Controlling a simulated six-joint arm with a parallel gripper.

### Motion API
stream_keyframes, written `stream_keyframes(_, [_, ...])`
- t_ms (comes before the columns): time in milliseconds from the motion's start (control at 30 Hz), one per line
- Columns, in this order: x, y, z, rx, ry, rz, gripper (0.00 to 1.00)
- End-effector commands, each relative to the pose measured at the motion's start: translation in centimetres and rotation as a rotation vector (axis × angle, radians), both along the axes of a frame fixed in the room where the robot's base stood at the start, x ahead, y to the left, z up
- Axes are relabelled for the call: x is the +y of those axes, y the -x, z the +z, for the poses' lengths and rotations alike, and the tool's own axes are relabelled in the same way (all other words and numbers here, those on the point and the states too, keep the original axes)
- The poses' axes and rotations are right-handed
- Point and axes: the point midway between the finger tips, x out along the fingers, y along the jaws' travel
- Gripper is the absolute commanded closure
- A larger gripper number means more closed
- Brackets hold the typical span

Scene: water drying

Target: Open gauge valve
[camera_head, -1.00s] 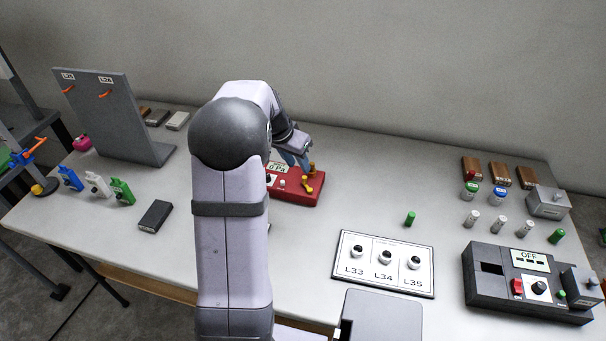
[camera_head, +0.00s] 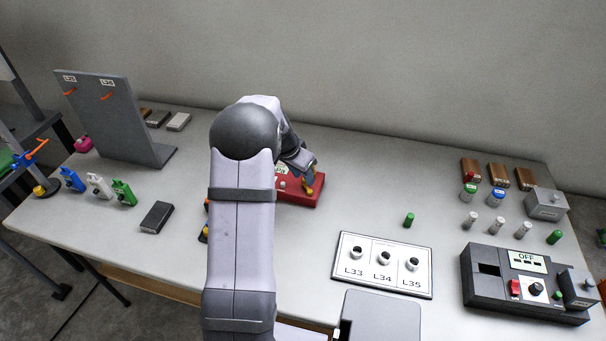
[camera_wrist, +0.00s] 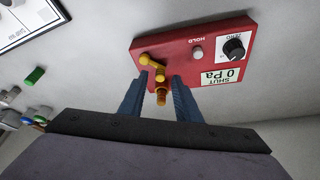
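The gauge is a red box (camera_head: 298,199) on the table, partly hidden by my arm in the head view. In the wrist view the red gauge (camera_wrist: 190,46) shows a display (camera_wrist: 227,77) reading "SHUT 0 Pa", upside down. Its yellow valve handle (camera_wrist: 151,62) sits near one end, with an orange fitting (camera_wrist: 161,96) beside it. My gripper (camera_wrist: 159,80) is open, its blue fingers apart on either side of the valve. I cannot tell whether either finger touches it. In the head view my gripper (camera_head: 310,179) is low over the gauge's right end.
The gauge also carries a black dial (camera_wrist: 234,48) and a pale button (camera_wrist: 197,52). A white panel labelled L33 to L35 (camera_head: 362,278) and a dark device reading OFF (camera_head: 480,292) stand to the right. A grey upright board (camera_head: 105,125) stands at left.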

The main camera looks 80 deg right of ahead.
Motion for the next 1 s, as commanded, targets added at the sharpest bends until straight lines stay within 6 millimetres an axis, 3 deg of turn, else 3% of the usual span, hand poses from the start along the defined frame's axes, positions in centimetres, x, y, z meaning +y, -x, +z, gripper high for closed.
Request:
stream_keyframes(433, [-0.31,0.15,-0.83,0.000,0.000,0.000,0.70])
stream_keyframes(567, [-0.30,0.15,-0.83,0.000,0.000,0.000,1.00])
stream_keyframes(1000, [-0.44,0.19,-1.06,0.000,0.001,-0.048,1.00])
